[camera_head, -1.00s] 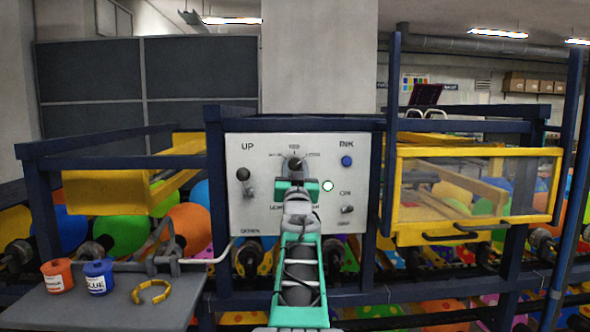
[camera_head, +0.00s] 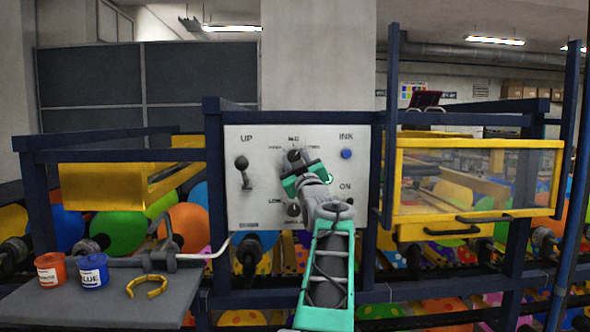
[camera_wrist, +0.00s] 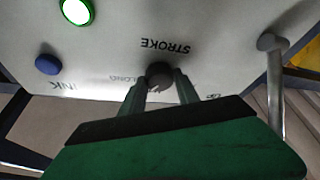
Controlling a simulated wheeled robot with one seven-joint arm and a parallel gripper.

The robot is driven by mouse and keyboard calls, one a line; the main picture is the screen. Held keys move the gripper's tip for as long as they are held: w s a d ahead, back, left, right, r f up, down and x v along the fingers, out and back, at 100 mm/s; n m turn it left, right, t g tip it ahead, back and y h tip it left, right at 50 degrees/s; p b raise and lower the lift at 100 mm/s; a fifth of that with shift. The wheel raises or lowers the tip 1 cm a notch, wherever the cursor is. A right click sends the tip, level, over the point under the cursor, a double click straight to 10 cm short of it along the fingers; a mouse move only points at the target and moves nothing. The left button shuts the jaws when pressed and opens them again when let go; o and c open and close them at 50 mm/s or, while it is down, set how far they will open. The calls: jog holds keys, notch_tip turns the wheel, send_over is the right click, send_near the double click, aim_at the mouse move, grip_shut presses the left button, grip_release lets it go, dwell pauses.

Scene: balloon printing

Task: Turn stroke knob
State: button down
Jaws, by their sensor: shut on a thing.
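The stroke knob (camera_head: 293,155) is a dark round knob at the top middle of the pale control panel (camera_head: 265,190). In the wrist view the knob (camera_wrist: 160,74) shows beside the upside-down word STROKE. My gripper (camera_head: 298,168) is at the knob, with its two fingers (camera_wrist: 160,86) on either side of it and shut on it. The gripper is tilted in the head view. The knob's pointer is hard to make out, and part of its scale is hidden by the fingers.
A lever (camera_head: 242,164) stands left of the knob and a blue ink button (camera_head: 346,154) right of it. A lit green button (camera_wrist: 76,11) shows in the wrist view. A yellow-framed clear guard (camera_head: 475,185) is at right.

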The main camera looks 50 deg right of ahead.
jog(key=n+y, duration=0.1)
jog(key=n, duration=0.2)
jog(key=shift+s+d+n+t+y, duration=0.1)
jog(key=shift+n+t+y, duration=0.3)
jog(key=shift+r+n+y, duration=0.15)
jog(key=shift+n+y, duration=0.75)
jog(key=shift+n, duration=1.1)
jog(key=c, duration=0.9)
grip_release()
jog(key=shift+s+f+b, duration=0.2)
jog(key=shift+s+b, duration=0.15)
jog(key=b+v, duration=0.2)
jog(key=v, duration=0.5)
jog(key=shift+a, duration=0.2)
jog(key=shift+r, duration=0.1)
